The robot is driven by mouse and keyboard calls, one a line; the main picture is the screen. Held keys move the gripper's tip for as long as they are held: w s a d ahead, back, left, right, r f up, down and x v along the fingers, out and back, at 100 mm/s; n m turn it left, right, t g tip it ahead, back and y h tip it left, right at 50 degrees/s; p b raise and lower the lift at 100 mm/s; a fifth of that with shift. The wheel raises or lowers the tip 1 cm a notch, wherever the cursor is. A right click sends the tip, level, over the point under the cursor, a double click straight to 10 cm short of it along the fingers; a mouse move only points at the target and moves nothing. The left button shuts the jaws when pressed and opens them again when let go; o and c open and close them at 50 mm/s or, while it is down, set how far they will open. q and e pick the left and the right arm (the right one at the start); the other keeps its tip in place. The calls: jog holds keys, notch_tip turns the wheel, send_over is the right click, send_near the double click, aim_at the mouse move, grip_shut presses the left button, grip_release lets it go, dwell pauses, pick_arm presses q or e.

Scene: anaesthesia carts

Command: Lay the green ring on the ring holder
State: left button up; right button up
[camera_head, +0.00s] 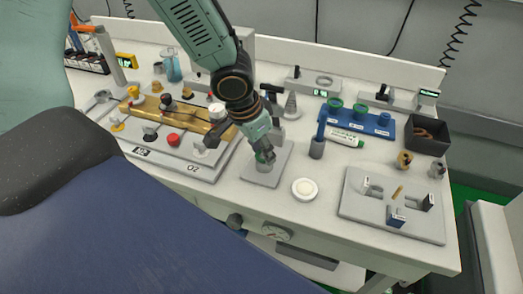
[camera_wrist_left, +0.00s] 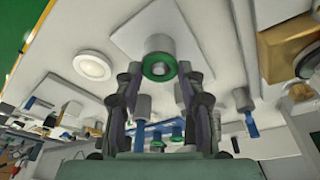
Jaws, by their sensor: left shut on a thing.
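My left gripper (camera_head: 264,155) is over the grey square plate (camera_head: 283,163) near the front edge of the bench, shut on the green ring. In the left wrist view the green ring (camera_wrist_left: 160,67) shows between the fingers (camera_wrist_left: 160,88), at the end of a short grey cylinder (camera_wrist_left: 160,43), which I take for the ring holder. The cylinder (camera_head: 264,167) stands on the plate in the head view. I cannot tell whether the ring touches it. In the head view the fingers mostly hide the ring. My right gripper is not in view.
A white round dish (camera_head: 305,189) lies just right of the plate. A blue rack (camera_head: 372,127) with green pieces and a green-white tube (camera_head: 344,138) are behind. A grey board (camera_head: 420,228) is at right, a valve panel (camera_head: 185,150) at left.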

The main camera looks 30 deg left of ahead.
pick_arm(q)
jog(key=o, duration=0.6)
jog(key=shift+d+r, duration=0.15)
jog(key=shift+d, duration=0.05)
jog(key=shift+o, duration=1)
jog(key=shift+a, duration=0.15)
jog(key=shift+r, duration=0.25)
jog(key=p+v, duration=0.3)
jog(key=v, duration=0.8)
jog(key=shift+r, duration=0.25)
jog(key=shift+s, duration=0.1)
